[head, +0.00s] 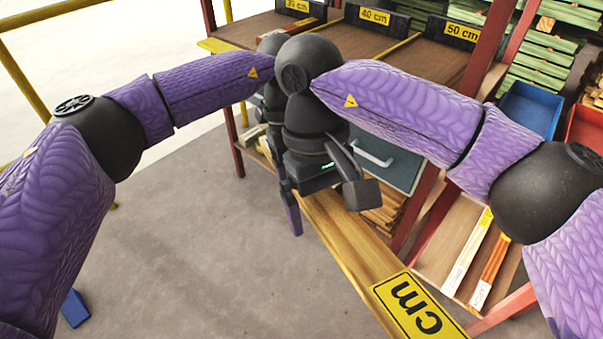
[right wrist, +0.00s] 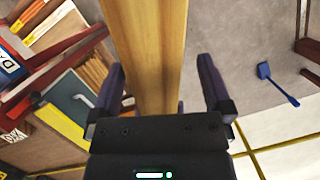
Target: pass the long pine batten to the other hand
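The long pine batten (head: 345,245) slopes through the air from below my wrists toward the lower right; its near end carries a yellow "cm" label. In the right wrist view the batten (right wrist: 148,50) runs between the fingers of my right gripper (right wrist: 163,85), which are open, with a clear gap at the right finger. In the head view my right gripper (head: 325,195) is at the batten's upper visible part. My left gripper is mostly hidden behind my right wrist; small purple finger parts (right wrist: 181,107) hug the batten's edges in the right wrist view, apparently holding it.
A wooden rack with red posts (head: 440,210) and 30, 40 (head: 374,16) and 50 cm signs stands behind. A grey drawer (head: 385,160), a blue bin (head: 530,108) and stacked green-edged boards are close by. A blue tool (right wrist: 265,72) lies on open floor.

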